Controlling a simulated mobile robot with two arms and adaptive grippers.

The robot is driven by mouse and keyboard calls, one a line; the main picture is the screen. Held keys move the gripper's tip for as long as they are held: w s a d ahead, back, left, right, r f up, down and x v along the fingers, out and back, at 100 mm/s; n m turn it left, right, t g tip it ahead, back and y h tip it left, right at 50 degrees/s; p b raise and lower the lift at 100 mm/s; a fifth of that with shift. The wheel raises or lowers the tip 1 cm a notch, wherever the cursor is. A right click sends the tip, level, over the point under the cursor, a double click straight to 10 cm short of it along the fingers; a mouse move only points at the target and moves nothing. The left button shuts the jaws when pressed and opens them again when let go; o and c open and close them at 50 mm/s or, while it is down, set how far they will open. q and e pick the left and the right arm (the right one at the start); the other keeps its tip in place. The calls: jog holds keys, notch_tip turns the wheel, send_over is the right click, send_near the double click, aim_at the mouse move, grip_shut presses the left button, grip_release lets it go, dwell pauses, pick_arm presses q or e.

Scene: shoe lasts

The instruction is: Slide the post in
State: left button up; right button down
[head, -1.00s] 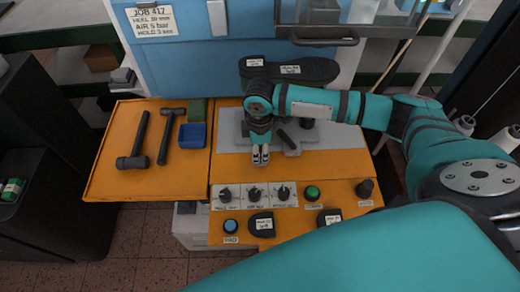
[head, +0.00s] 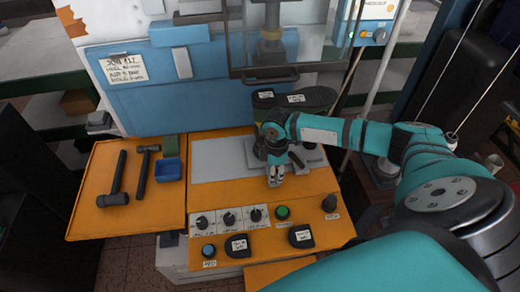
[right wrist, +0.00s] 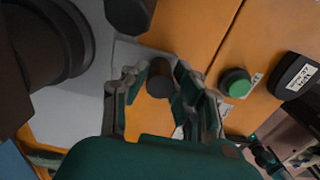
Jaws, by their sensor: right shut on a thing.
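My right gripper (head: 274,180) points down over the front part of the grey plate (head: 220,160) on the orange bench. In the right wrist view its two fingers (right wrist: 162,100) are closed around a dark, short cylinder, which looks like the post (right wrist: 160,80). The cylinder's round end faces the camera, and its far end is hidden. In the head view the gripper and wrist hide most of it. I cannot make out a hole for it, nor whether it touches the plate. My left gripper is not in view.
A dark sole-shaped thing (head: 312,98) lies behind, below the guard.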

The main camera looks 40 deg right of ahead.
jog(key=shift+s+d+r, duration=0.1)
jog(key=shift+s+d, duration=0.1)
jog(key=shift+d, duration=0.35)
jog(key=shift+s+d, duration=0.1)
jog(key=shift+d, duration=0.15)
jog(key=c, duration=1.4)
grip_release()
jog(key=o, duration=0.3)
jog(key=shift+s, duration=0.1)
jog(key=shift+o, duration=0.2)
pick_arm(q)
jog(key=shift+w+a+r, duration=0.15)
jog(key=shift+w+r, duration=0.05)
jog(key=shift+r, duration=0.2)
pick_arm(e)
notch_tip(320, 180, up, 7)
jog(key=shift+r, duration=0.2)
jog(key=shift+s, duration=0.1)
